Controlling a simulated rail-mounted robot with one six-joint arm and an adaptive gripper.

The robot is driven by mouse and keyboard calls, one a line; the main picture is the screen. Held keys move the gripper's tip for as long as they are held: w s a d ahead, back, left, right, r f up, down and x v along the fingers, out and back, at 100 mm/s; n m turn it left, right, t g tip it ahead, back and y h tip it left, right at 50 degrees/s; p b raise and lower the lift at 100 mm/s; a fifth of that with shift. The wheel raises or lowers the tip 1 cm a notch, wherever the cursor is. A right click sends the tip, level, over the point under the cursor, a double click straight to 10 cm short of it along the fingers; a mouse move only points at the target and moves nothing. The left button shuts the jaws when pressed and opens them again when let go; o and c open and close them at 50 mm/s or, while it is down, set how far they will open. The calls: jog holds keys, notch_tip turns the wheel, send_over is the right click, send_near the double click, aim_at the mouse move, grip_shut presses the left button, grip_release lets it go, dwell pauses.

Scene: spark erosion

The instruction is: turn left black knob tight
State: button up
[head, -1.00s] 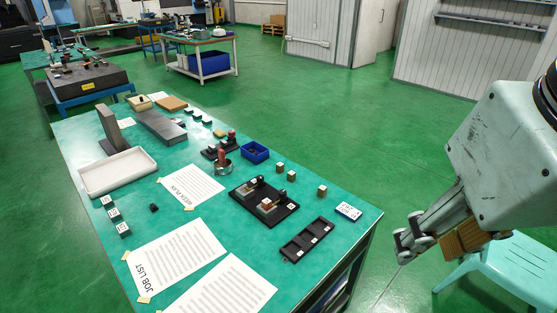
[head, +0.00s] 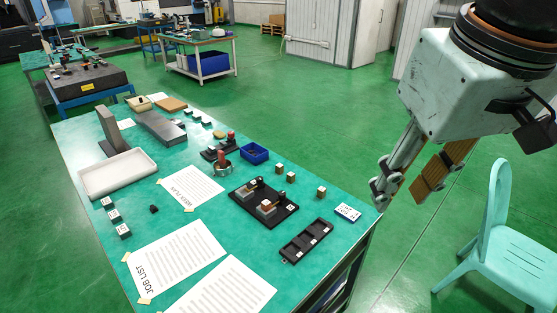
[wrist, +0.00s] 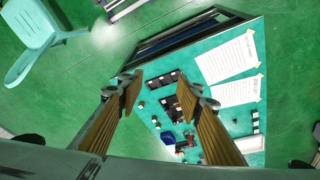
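A black fixture plate (head: 290,214) lies on the green table, carrying two small stations with brown and white blocks. A small black knob (head: 254,183) stands at its left station and another black knob (head: 284,197) at its right station. The knobs are small, so I cannot tell how tight they are. My gripper (head: 400,190) hangs past the table's right edge, well away from the fixture. In the wrist view my gripper (wrist: 162,92) is open and empty, with its fingers spread and the table below. There the right finger partly hides the fixture.
A black compartment tray (head: 307,241), a white marked card (head: 348,212) and small blocks (head: 321,192) lie near the fixture. A blue bin (head: 255,152) and a red-topped part (head: 221,157) stand behind it. A green chair (head: 510,260) stands right of the table.

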jog(key=w+a+n+g+p, duration=0.1)
jog(key=w+a+n, duration=0.2)
jog(key=w, duration=1.3)
jog(key=n+g+p, duration=0.2)
jog(key=n+p, duration=0.2)
jog(key=n, duration=0.5)
send_over(282, 193)
notch_tip(282, 193, down, 31)
jog(key=shift+f, duration=0.1)
jog(key=shift+f, duration=6.75)
jog(key=shift+c, duration=0.7)
jog(key=c, duration=0.7)
